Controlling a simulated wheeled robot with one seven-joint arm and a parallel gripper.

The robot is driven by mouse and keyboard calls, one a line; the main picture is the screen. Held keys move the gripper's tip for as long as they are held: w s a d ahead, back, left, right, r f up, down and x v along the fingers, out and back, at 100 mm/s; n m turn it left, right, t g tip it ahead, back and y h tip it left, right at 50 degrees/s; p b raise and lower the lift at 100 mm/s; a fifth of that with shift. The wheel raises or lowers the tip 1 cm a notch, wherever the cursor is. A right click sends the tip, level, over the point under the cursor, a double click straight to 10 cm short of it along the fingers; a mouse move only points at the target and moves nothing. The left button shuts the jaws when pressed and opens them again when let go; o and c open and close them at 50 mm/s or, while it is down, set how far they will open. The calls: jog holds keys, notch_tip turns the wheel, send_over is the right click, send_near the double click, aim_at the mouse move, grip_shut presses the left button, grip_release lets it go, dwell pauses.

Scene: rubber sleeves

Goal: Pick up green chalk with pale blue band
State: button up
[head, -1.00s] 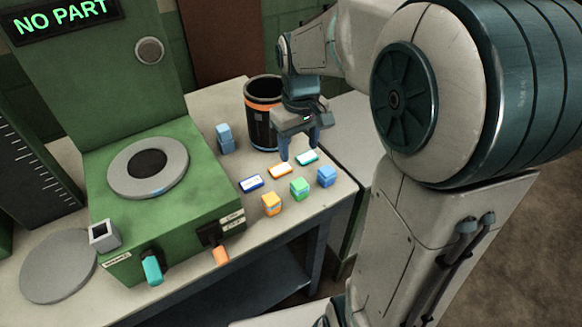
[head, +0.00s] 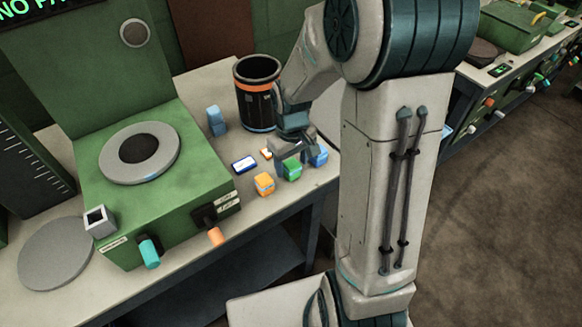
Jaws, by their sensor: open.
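The green chalk with a pale blue band (head: 291,171) stands on the grey table near its right end, a small block partly covered from above by my gripper. My gripper (head: 291,161) is open and points down right at the green chalk. Its fingers seem to be at or just above the chalk's two sides; I cannot tell whether they touch it. The band is hard to make out at this size.
An orange block (head: 264,184) stands close on the left and a blue block (head: 320,157) close on the right. Flat blue-and-white (head: 245,164) and orange-and-white (head: 266,153) pieces lie behind. A black bin (head: 257,112), a blue block (head: 217,121) and a green machine (head: 160,205) stand farther off.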

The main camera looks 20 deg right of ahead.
aim_at(295, 163)
jog(key=shift+f, duration=0.45)
jog(key=c, duration=1.2)
jog(key=shift+o, duration=0.2)
jog(key=shift+r, duration=0.1)
jog(key=shift+r, duration=0.45)
jog(key=r, duration=0.3)
jog(key=shift+d+r+b, duration=0.3)
jog(key=shift+d, duration=0.1)
jog(key=s+d+r+b, duration=0.1)
jog(key=s+d+r, duration=0.1)
jog(key=d+r, duration=0.4)
jog(key=d, duration=0.4)
jog(key=shift+s+d+r, duration=0.2)
jog(key=shift+s+d, duration=0.1)
jog(key=shift+s, duration=0.1)
